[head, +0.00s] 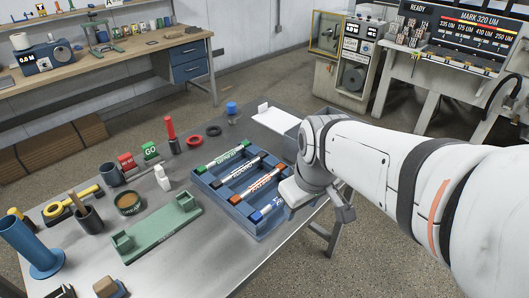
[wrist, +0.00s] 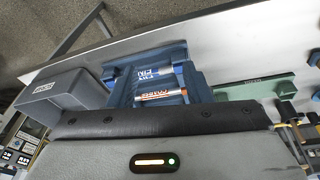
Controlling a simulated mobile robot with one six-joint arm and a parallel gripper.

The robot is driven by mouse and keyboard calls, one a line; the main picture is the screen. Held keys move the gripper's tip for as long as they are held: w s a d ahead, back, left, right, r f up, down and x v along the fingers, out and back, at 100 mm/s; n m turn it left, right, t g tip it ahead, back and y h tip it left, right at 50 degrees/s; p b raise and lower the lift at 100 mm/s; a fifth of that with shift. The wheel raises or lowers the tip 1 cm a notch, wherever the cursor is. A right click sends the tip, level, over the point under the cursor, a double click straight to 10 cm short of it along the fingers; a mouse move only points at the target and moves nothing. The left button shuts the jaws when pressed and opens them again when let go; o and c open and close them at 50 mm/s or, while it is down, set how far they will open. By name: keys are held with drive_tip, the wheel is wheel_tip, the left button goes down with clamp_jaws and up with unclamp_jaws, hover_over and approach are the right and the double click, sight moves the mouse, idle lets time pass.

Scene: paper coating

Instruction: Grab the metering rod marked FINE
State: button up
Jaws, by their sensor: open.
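The blue-ended metering rod (head: 268,209) lies in the near slot of the blue rack (head: 214,190), partly hidden by my gripper. In the wrist view this rod (wrist: 150,72) carries blue lettering that reads like FINE, cut short. An orange-marked rod (head: 259,185) lies in the slot beside it; its label reads like COARSE in the wrist view (wrist: 162,96). A black rod (head: 240,170) and a green-marked rod (head: 228,156) fill the farther slots.
A green cradle (head: 158,228) stands left of the rack. A grey bin (wrist: 65,92) is close on the left in the wrist view. A white bottle (head: 162,179), a red-topped cylinder (head: 171,133) and a cup (head: 90,219) stand on the bench.

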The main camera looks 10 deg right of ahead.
drive_tip(key=w+f+n+g+y, duration=0.1)
drive_tip(key=w+f+n, duration=0.4)
drive_tip(key=w+n, duration=0.4)
drive_tip(key=w+f+n, duration=0.4)
drive_tip(key=w+n, duration=0.4)
drive_tip(key=n, duration=0.4)
drive_tip(key=f, duration=0.7)
drive_tip(key=shift+w+f, duration=0.3)
drive_tip(key=shift+f, duration=0.05)
drive_tip(key=shift+c, duration=0.2)
clamp_jaws()
